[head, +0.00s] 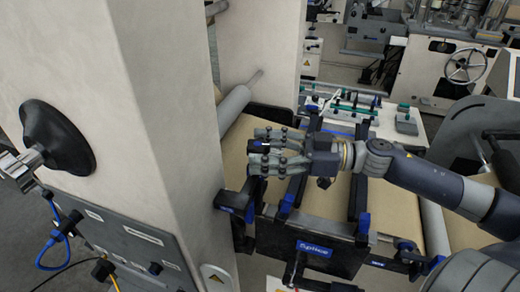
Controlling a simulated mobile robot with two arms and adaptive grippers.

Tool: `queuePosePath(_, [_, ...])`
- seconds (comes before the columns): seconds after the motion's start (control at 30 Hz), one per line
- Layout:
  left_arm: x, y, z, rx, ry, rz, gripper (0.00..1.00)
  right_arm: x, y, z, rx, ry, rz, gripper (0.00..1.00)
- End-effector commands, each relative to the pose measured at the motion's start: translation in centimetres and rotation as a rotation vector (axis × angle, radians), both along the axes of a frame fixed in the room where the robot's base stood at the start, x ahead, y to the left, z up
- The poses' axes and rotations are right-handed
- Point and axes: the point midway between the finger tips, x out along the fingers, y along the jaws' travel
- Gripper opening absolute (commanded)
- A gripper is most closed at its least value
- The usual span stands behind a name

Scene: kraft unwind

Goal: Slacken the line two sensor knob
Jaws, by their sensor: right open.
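My right gripper (254,151) reaches in from the right over the brown web, its fingers pointing left and spread open. A small dark part (259,145) shows between the fingers; I cannot tell whether it is the sensor knob or whether the fingers touch it. No knob can be clearly made out as the line two one. Dark bars (293,188) with blue ends cross the web beside and below the gripper. My left gripper is not in view.
A black splice unit (314,247) with a blue label stands below the gripper. A pale machine column (150,100) fills the left, with a large black round knob (58,137) and a grey panel (120,235) with cables. A roller (233,108) lies behind the gripper.

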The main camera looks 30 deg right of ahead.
Motion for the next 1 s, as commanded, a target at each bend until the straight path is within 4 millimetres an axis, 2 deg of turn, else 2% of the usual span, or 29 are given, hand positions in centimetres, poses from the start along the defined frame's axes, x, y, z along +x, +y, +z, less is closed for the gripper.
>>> queuePosePath(0.5, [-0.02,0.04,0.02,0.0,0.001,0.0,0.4,0.49,0.75,0.0,-0.001,0.001,0.001,0.6])
queuePosePath(0.57, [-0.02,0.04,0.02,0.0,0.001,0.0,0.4,0.49,0.74,0.01,-0.001,0.001,0.001,0.49])
queuePosePath(0.7, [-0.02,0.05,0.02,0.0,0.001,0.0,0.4,0.49,0.74,0.01,-0.001,0.001,0.001,0.17])
queuePosePath(1.0, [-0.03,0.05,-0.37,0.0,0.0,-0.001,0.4,0.58,0.78,-0.1,-0.002,0.0,0.035,0.15])
